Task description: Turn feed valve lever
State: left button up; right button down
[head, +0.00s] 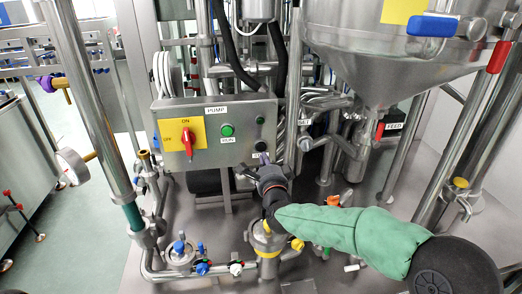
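The feed valve lever appears as a small red handle (379,131) just left of the FEED label (394,126), on the pipework below the steel hopper (375,60). My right arm, in a green sleeve, comes in from the lower right. My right gripper (263,160) is at the lower right corner of the pump control box, well left of the red handle and apart from it. Its fingertips are small and partly hidden, so I cannot tell whether it is open or shut. My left gripper is not in view.
The pump box (215,140) carries a red rotary switch (187,141) on a yellow plate and a green button (227,130). Pipes stand between my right gripper and the feed valve.

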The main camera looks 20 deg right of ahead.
aim_at(376, 145)
jog(key=k+j, duration=0.2)
jog(key=k, duration=0.3)
jog(key=k+j, duration=0.2)
jog(key=k, duration=0.25)
